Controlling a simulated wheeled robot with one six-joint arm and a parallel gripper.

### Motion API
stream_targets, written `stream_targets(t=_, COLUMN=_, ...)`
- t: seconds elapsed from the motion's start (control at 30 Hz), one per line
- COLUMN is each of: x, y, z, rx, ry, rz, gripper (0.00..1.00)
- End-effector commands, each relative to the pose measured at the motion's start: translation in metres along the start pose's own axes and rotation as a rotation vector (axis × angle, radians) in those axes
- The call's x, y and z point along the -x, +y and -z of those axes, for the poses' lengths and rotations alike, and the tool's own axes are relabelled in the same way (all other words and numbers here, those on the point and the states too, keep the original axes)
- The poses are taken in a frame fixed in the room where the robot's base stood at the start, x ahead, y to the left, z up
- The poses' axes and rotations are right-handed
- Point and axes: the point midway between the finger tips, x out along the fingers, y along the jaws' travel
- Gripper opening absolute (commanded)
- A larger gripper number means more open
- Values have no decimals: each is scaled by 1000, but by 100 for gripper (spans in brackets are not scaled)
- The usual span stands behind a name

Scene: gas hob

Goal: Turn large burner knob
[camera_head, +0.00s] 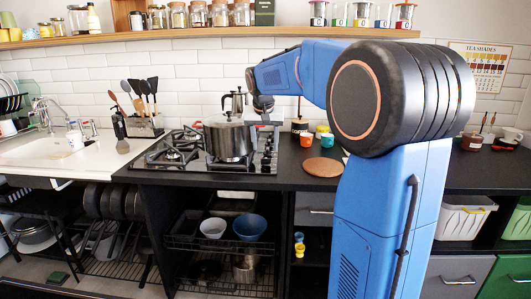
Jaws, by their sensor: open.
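The gas hob (172,163) is a steel plate with dark grates, set in the black counter at centre left. A large lidded steel pot (228,140) stands on its right part. A moka pot (235,101) shows behind the large pot. The control knobs are small and partly hidden at the hob's right side, and I cannot tell which is the large burner knob. My blue arm reaches over from the right. My gripper (264,112) is small in view, open, and above the hob's right side, close to the large pot. I cannot tell whether it touches anything.
A round brown board (323,167) and several coloured cups stand right of the hob. A utensil holder (144,126) and the sink (72,150) are to the left. A shelf (200,35) with jars runs above. The counter just right of the hob is partly clear.

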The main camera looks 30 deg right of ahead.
Motion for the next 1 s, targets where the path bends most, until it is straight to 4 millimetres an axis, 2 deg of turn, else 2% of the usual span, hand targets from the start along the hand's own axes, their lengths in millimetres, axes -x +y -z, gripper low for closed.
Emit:
stream_targets(t=0.2, x=46, y=0, z=1, rx=0, ry=4, rz=2, gripper=50)
stream_targets(t=0.5, x=94, y=0, z=0, rx=0, ry=2, rz=1, gripper=50)
stream_targets(t=0.7, x=108, y=0, z=0, rx=0, ry=1, rz=0, gripper=50)
stream_targets(t=1.0, x=110, y=0, z=0, rx=0, ry=0, rz=0, gripper=50)
